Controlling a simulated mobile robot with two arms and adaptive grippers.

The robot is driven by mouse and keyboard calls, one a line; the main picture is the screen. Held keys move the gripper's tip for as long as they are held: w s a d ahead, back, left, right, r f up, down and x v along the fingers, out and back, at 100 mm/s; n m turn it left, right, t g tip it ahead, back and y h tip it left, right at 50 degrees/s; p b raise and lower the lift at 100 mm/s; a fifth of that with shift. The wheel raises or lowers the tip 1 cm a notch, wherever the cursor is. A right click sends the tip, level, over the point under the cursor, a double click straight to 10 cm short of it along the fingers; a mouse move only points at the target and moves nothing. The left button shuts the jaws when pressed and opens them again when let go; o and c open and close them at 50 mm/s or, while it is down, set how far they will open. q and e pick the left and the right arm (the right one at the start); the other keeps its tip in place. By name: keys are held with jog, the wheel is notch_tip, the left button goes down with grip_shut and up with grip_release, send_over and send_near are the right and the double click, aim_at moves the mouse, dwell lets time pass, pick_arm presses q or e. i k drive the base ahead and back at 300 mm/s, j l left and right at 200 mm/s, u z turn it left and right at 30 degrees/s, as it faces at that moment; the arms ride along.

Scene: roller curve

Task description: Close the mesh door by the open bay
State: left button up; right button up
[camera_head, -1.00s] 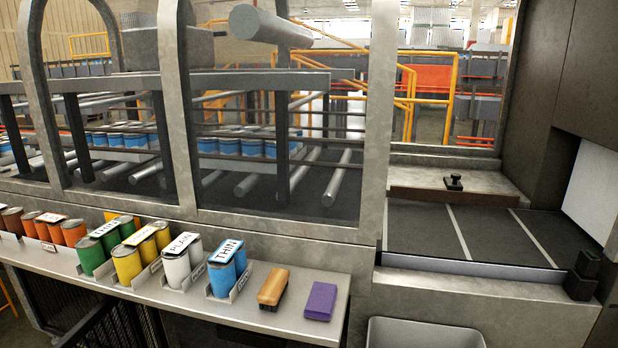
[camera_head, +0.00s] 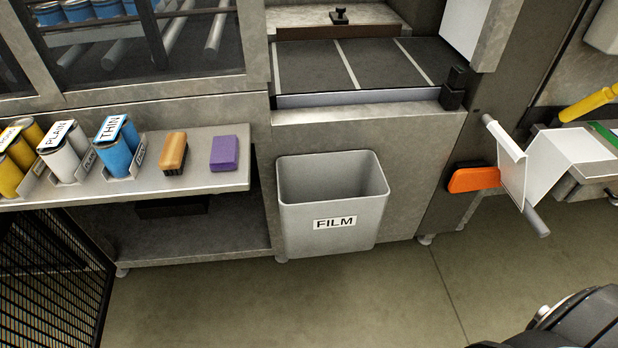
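A black mesh door (camera_head: 48,275) shows at the lower left of the head view, below the shelf. It stands out from the cabinet front at an angle, and its lower part is cut off by the picture edge. To its right, the bay (camera_head: 215,222) under the shelf is open, with a dark low object (camera_head: 170,208) inside. I see no latch or handle clearly on the door.
A grey bin (camera_head: 330,205) labelled FILM stands right of the bay. Labelled cans, an orange-brown block (camera_head: 173,152) and a purple block (camera_head: 224,154) sit on the shelf (camera_head: 200,184). An orange handle (camera_head: 473,179) and white sheet are at right. The floor (camera_head: 270,305) in front is clear.

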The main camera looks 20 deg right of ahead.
aim_at(6, 218)
jog(key=k+j, duration=0.15)
jog(key=j, duration=0.25)
jog(key=k+j+z, duration=0.15)
jog(key=j, duration=0.25)
jog(key=k+j, duration=0.1)
jog(key=j, duration=0.3)
jog(key=k+j+z, duration=0.1)
jog(key=j, duration=0.3)
jog(key=k+j+z, duration=0.1)
jog(key=j, duration=0.25)
jog(key=k+j, duration=0.3)
jog(key=i+j+z, duration=0.1)
jog(key=j+z, duration=0.15)
jog(key=j, duration=0.85)
jog(key=j+z, duration=0.3)
jog(key=j, duration=0.8)
